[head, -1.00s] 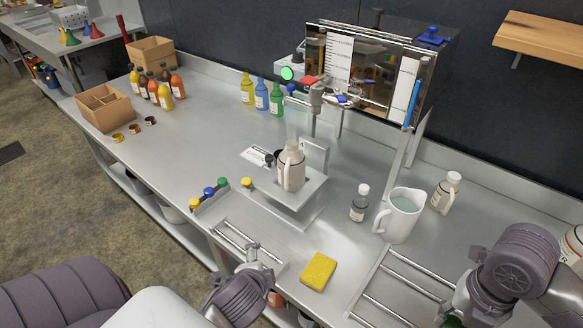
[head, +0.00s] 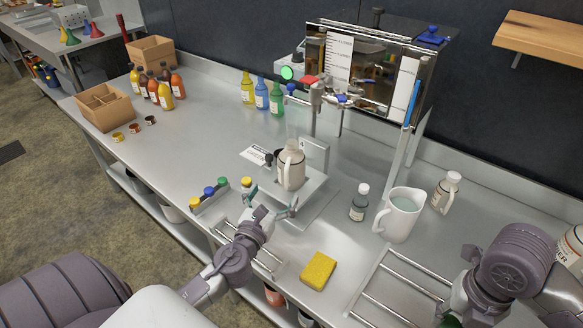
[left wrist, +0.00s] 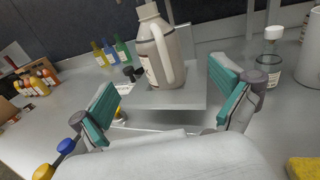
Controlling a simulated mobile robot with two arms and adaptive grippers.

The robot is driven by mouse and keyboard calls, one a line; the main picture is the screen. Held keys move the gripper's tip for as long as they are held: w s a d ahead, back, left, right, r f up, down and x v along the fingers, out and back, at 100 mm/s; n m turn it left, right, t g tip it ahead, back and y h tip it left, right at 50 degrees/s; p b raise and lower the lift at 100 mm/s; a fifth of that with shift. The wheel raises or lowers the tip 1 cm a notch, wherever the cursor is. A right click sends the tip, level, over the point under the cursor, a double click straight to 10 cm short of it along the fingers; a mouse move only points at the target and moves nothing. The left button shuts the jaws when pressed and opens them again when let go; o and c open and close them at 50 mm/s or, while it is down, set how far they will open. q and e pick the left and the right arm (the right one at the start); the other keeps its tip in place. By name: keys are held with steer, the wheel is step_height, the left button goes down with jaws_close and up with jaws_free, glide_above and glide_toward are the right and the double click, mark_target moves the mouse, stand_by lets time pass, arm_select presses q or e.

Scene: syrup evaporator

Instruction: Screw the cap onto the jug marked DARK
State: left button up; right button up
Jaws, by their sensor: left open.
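A beige jug (head: 291,172) with a handle stands upright on the metal stand under the spout; it also shows in the left wrist view (left wrist: 160,52). A second beige jug (head: 446,193) stands at the right. Their labels are too small to read. A small rack (head: 208,197) holds yellow, blue (head: 209,191) and green caps. A separate yellow cap (head: 246,182) sits between rack and stand, close to a finger of my left gripper (head: 272,201). That gripper is open and empty, low in front of the stand, its fingers (left wrist: 163,80) apart and not touching the jug.
The steel evaporator (head: 372,70) rises behind. Coloured bottles (head: 262,97) stand at the back. The counter's left middle is clear.

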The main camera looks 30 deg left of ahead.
mark_target(290, 164)
arm_select(q)
steer(key=x, duration=0.6)
steer(key=shift+w+a+p, duration=0.1)
steer(key=shift+w+p, duration=0.2)
steer(key=shift+p, duration=0.05)
arm_select(e)
steer(key=shift+r, duration=0.35)
arm_select(q)
steer(key=shift+w+a+r, duration=0.1)
steer(key=shift+w+a, duration=0.05)
steer(key=shift+w, duration=0.25)
arm_select(e)
steer(key=shift+r, duration=0.1)
arm_select(q)
steer(key=x, duration=0.4)
steer(key=shift+w+a, duration=0.15)
steer(key=shift+w, duration=0.05)
steer(key=shift+s, duration=0.1)
